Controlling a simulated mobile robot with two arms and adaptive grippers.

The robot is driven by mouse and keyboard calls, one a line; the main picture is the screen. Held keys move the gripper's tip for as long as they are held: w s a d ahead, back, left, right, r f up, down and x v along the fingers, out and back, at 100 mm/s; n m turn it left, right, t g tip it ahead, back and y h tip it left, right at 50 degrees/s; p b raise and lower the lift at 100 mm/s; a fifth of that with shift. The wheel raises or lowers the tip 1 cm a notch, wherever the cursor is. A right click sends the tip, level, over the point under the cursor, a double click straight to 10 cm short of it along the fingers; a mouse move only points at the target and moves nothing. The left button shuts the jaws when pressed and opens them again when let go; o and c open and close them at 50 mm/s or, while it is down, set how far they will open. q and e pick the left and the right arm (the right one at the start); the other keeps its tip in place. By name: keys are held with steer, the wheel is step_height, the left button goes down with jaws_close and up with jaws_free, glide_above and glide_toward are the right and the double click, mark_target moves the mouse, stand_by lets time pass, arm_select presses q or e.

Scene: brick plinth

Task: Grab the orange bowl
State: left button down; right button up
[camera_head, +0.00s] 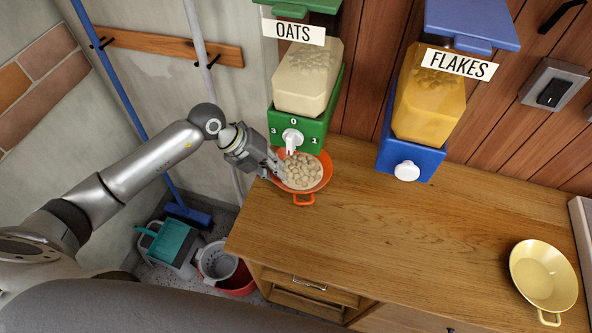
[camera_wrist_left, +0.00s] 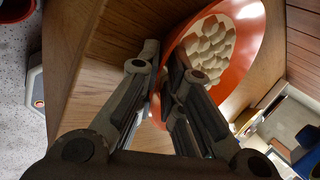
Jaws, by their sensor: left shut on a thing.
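The orange bowl (camera_head: 325,174) is under the spout of the green OATS dispenser (camera_head: 306,98), near the left end of the wooden counter. It holds a heap of pale oats (camera_head: 302,171). My left gripper (camera_head: 279,172) is at the bowl's left side, shut on its rim. In the left wrist view the fingers (camera_wrist_left: 165,88) pinch the edge of the bowl (camera_wrist_left: 250,40), with the oats (camera_wrist_left: 208,45) beyond them. My right gripper is not in view.
A blue FLAKES dispenser (camera_head: 412,150) stands to the right on the counter (camera_head: 420,230). A yellow bowl (camera_head: 544,275) sits at the counter's right. Brooms, buckets (camera_head: 217,262) and a dustpan are on the floor at left. The counter's middle is clear.

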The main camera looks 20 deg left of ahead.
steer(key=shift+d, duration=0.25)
